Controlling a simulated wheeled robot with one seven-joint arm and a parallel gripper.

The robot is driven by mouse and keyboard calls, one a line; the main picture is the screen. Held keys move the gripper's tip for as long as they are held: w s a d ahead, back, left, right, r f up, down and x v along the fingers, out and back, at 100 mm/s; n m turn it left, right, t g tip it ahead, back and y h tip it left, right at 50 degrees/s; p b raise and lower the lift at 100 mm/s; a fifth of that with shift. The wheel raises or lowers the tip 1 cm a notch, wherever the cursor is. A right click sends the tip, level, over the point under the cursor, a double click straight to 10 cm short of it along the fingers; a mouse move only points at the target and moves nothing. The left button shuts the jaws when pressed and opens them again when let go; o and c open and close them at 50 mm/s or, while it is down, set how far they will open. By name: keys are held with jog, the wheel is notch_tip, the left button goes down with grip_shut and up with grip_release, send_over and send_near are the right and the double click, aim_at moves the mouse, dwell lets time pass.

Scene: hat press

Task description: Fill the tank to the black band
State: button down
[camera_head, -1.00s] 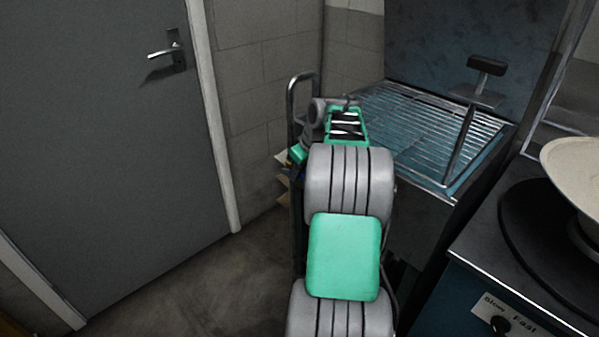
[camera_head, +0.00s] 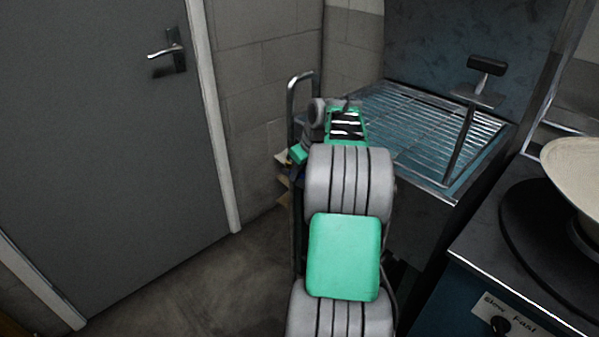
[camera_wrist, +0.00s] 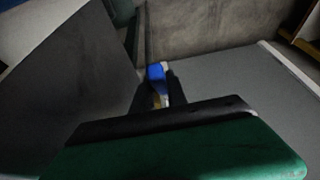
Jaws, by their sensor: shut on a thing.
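In the wrist view, a small blue piece (camera_wrist: 156,71) with a yellow and whitish part below it shows at the dark fingers of my gripper (camera_wrist: 159,88). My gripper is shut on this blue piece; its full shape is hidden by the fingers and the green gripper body. In the head view, my arm reaches away from me, and its end is down by the wall, left of the metal rack. My gripper's fingers are hidden there. I cannot make out the tank, its water level or the black band in either view.
A grey door (camera_head: 95,150) stands at the left. A wire-rack basin (camera_head: 415,130) with a black-topped lever (camera_head: 486,66) is at the back right. A dark-topped counter (camera_head: 480,245) with a Slow/Fast knob and a cream bowl (camera_head: 575,170) is at right. The floor by the door is clear.

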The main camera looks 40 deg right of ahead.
jog(key=f+t+b, duration=0.1)
jog(key=t+b, duration=0.1)
jog(key=b, duration=0.1)
jog(key=s+f+t+b, duration=0.1)
jog(key=f+t+b, duration=0.1)
jog(key=t+b, duration=0.1)
jog(key=shift+f, duration=0.1)
dwell(0.3)
jog(key=c, duration=1.3)
grip_release()
